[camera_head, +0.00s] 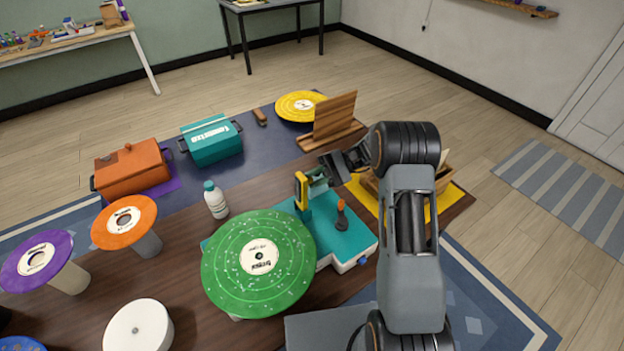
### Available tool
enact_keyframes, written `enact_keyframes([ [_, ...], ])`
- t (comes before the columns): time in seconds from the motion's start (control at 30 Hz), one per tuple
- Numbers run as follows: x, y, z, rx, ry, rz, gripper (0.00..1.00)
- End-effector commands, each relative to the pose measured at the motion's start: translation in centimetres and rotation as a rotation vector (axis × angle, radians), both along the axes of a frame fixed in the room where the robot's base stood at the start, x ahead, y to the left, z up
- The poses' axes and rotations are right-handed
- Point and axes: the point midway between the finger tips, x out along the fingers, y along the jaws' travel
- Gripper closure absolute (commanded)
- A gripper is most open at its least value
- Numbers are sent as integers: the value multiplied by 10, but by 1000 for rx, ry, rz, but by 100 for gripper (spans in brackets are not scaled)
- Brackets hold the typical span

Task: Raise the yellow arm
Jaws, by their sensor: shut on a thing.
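The yellow arm (300,186) stands on the teal-topped player (336,240), at its back left corner. It looks roughly upright, and its lower end meets a blue-green post. My gripper (312,180) reaches in from the right and is shut on the yellow arm near its upper part. The fingertips are small and partly hidden, so the exact grip is hard to see. A large green record (285,275) with a pale label lies on the player's left side. An orange-topped knob (340,206) stands on the player, right of the yellow arm.
A white bottle with a teal cap (214,200) stands left of the player. A wooden stand (333,117) and a yellow record (297,106) are behind. Orange (131,170) and teal (211,141) boxes stand at the back left.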

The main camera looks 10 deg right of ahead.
Motion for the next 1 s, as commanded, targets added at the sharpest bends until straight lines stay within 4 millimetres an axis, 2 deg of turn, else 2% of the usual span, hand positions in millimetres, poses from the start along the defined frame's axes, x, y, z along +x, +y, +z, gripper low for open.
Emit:
enact_keyframes([
  [0.6,1,-3,-1,35,17,1,100],
  [0.63,1,-3,-1,35,17,1,79],
  [0.9,1,-4,-1,33,17,-1,54],
  [1.0,1,-4,-1,33,17,-1,54],
])
